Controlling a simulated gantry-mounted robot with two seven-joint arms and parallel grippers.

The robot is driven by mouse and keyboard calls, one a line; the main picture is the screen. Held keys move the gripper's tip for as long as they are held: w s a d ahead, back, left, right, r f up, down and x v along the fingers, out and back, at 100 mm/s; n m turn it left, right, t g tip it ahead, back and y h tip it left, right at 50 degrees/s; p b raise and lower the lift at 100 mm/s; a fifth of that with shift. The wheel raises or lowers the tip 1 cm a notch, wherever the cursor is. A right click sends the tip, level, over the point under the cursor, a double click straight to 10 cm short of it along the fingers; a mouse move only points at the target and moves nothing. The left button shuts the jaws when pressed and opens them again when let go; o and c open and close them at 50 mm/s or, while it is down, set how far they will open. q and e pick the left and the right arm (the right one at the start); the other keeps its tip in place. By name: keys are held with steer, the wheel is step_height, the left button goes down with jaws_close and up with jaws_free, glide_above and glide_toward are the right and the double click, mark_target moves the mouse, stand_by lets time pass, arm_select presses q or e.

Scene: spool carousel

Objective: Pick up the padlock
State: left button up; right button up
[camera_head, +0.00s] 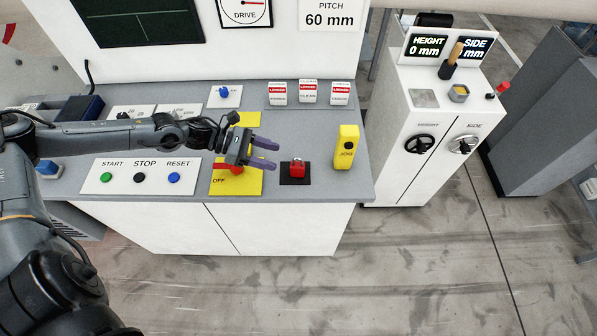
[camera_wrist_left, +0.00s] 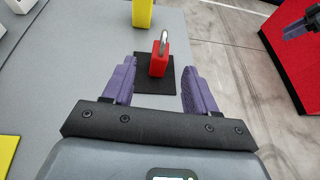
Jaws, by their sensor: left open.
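The padlock (camera_head: 297,168) has a red body and a metal shackle. It stands on a small black pad (camera_head: 286,179) on the grey console top. In the left wrist view the padlock (camera_wrist_left: 159,57) shows ahead of the gap between the fingers, with its shackle up. My left gripper (camera_head: 265,155) is open and empty. Its purple fingers point right toward the padlock, just short of it, over the yellow plate. In the left wrist view the left gripper (camera_wrist_left: 158,85) has one finger on each side of the gap, apart from the padlock.
A yellow JOG box (camera_head: 346,148) stands right of the padlock. The yellow OFF plate (camera_head: 222,187) with a red handle lies under the left gripper. A START, STOP, RESET button panel (camera_head: 140,176) is to the left. The console's front edge is close to the padlock.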

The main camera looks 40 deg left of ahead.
mark_target(297, 165)
arm_select(q)
steer(key=x, duration=0.3)
steer(key=shift+r, duration=0.1)
steer(key=shift+f+x, duration=0.1)
steer(key=shift+x, duration=1.3)
steer(key=shift+f+x, duration=0.15)
steer(key=shift+x, duration=1.3)
steer(key=shift+s, duration=0.15)
steer(key=c, duration=0.9)
jaws_close()
steer(key=shift+r, duration=0.2)
